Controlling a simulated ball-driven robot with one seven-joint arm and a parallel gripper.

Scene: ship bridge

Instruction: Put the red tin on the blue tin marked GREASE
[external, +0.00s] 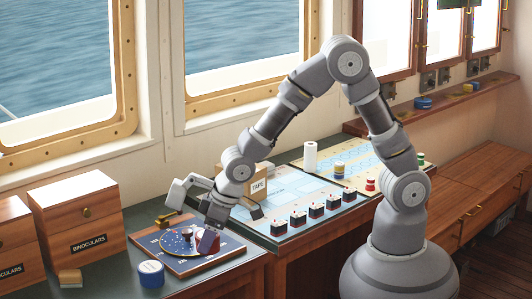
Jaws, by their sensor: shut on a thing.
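My gripper (208,239) reaches down over a blue chart board at the near left of the counter. It is shut on the red tin (230,247), a dark red round thing partly hidden behind a finger. The tin is low over the board; I cannot tell whether it touches it. A blue tin (151,274) with a pale band stands upright on the counter, left of my gripper and apart from it. Its lettering is too small to read.
The wood-edged chart board (160,240) carries a small dark red and brass piece (187,234). Wooden binoculars boxes (80,222) stand at the left, a small block (71,279) before them. A TAPE box (258,186) and several dark blocks (298,218) are at right.

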